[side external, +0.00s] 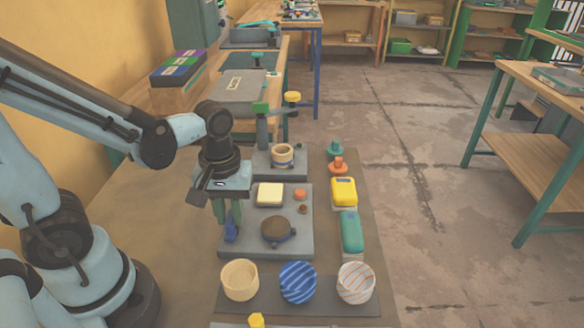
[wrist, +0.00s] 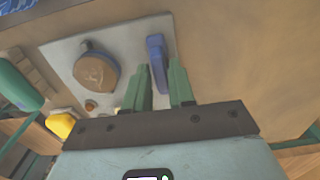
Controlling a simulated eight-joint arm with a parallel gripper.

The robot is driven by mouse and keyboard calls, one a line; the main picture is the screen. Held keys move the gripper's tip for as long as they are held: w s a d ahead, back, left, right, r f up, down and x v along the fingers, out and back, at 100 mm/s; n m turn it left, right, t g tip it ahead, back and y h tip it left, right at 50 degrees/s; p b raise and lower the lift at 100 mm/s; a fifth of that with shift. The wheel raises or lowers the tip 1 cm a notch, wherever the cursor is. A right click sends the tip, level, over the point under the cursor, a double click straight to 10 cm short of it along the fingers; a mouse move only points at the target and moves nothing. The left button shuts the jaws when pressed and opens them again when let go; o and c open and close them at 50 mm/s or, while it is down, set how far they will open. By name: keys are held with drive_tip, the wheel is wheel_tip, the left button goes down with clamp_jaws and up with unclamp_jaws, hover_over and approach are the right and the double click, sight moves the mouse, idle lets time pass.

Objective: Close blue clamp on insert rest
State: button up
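The blue clamp (side external: 231,231) stands at the left edge of a grey plate (side external: 262,249), likely the insert rest. I cannot tell whether a finger touches the clamp. A brown round piece (side external: 275,228) sits in a dark holder on the plate, right of the clamp.
A pale yellow block (side external: 270,194) and a small orange piece (side external: 300,194) are on the plate. A press stand (side external: 263,132) with a ring (side external: 283,154) is behind. Yellow (side external: 343,191) and green (side external: 351,231) pieces stand right; three round cups (side external: 298,282) stand in front.

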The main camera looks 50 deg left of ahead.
clamp_jaws()
drive_tip(key=shift+m, duration=0.3)
drive_tip(key=m, duration=0.3)
drive_tip(key=shift+m, duration=0.3)
drive_tip(key=m, duration=0.3)
drive_tip(key=shift+m, duration=0.3)
drive_tip(key=m, duration=0.5)
drive_tip(key=shift+m, duration=2.5)
